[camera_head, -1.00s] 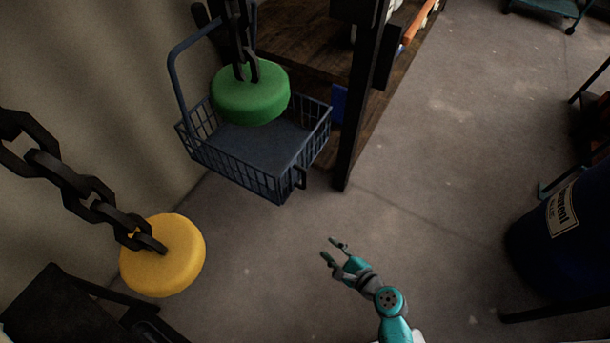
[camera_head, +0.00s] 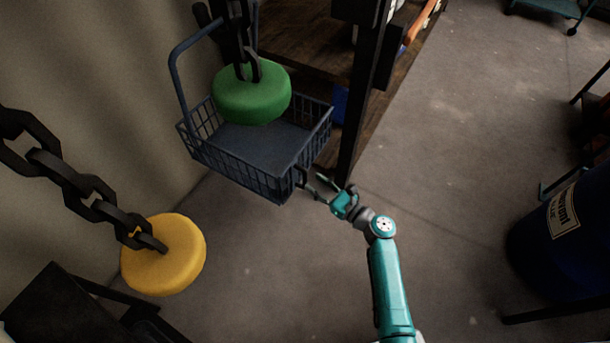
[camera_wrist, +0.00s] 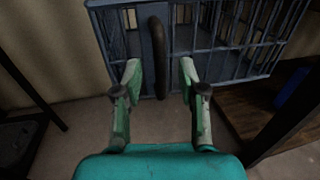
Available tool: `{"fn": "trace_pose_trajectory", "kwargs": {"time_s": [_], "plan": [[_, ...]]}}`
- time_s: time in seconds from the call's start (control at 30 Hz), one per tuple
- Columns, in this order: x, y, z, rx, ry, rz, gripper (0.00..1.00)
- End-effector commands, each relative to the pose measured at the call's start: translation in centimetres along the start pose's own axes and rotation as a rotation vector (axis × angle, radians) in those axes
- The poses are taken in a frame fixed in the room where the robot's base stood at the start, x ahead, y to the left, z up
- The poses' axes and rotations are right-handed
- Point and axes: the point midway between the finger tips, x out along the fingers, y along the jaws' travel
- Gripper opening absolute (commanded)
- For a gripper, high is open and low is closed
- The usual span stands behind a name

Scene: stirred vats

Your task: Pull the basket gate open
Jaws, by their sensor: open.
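The blue-grey wire basket (camera_head: 243,165) hangs left of the dark post in the head view. Its barred side also fills the top of the wrist view (camera_wrist: 232,62). A dark upright handle (camera_wrist: 159,58) stands out from the barred gate side; in the head view it shows at the basket's near right corner (camera_head: 301,177). My gripper (camera_head: 314,186) is open, close to this corner. In the wrist view its two fingers (camera_wrist: 160,85) are spread on either side of the handle, with gaps left and right. I cannot tell whether the handle's depth is fully between the fingertips.
A green disc (camera_head: 252,93) hangs on a chain over the basket. A yellow disc (camera_head: 163,255) hangs at the lower left. A dark post (camera_head: 362,110) stands close behind my gripper. A blue barrel (camera_head: 560,235) stands at right. Floor between is clear.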

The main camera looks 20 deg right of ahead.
Motion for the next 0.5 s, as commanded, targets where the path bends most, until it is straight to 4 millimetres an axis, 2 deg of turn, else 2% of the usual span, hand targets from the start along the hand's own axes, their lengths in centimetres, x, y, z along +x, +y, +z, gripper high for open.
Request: {"fn": "trace_pose_trajectory", "kwargs": {"time_s": [0.03, 0.2, 0.5], "plan": [[1.0, 0.1, 0.0, 0.000, 0.000, 0.004, 0.41], [3.4, 0.0, 0.0, 0.000, -0.001, 0.002, 0.41], [5.0, 0.0, 0.0, -0.001, 0.000, 0.000, 0.41]]}}
